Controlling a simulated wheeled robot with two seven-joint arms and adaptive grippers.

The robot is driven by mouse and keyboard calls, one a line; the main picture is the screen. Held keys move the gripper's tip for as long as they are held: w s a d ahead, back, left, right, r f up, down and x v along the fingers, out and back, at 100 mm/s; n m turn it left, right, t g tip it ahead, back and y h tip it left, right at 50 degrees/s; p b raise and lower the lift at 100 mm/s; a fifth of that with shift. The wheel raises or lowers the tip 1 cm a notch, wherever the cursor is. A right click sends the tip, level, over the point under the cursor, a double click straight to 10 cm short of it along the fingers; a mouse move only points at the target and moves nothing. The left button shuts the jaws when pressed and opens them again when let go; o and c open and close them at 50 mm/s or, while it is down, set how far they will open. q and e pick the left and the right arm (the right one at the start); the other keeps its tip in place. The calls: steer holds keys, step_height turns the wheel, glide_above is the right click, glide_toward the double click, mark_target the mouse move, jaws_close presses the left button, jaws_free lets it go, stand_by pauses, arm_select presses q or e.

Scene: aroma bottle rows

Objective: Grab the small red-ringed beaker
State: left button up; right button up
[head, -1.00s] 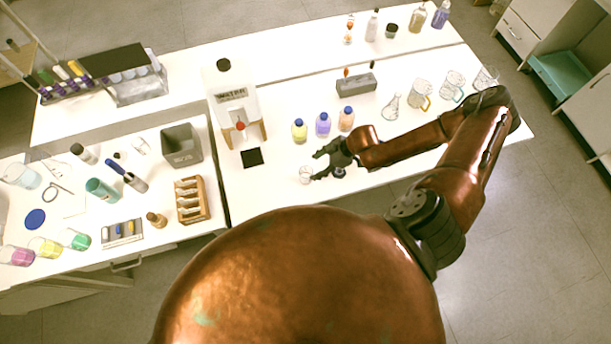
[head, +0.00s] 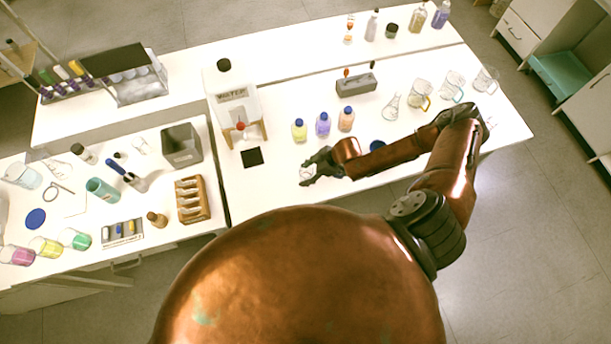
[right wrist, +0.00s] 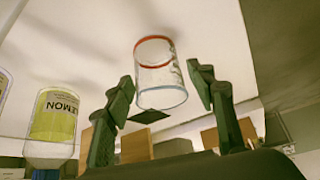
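The small red-ringed beaker (right wrist: 157,75) is clear glass with a red band around one end. In the right wrist view it lies between the two open fingers of my right gripper (right wrist: 165,92), with a gap on both sides. In the head view the beaker (head: 306,173) stands on the white table, partly covered by the fingers of my right gripper (head: 311,172). My left gripper is not in view.
Yellow (head: 299,130), purple (head: 323,124) and orange (head: 346,119) bottles stand close behind the right gripper. The lemon bottle (right wrist: 53,125) shows at left in the wrist view. A black square (head: 252,156) lies left of the beaker, before a white dispenser (head: 236,103).

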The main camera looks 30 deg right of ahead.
steer(key=c, duration=1)
steer(key=shift+r, duration=0.1)
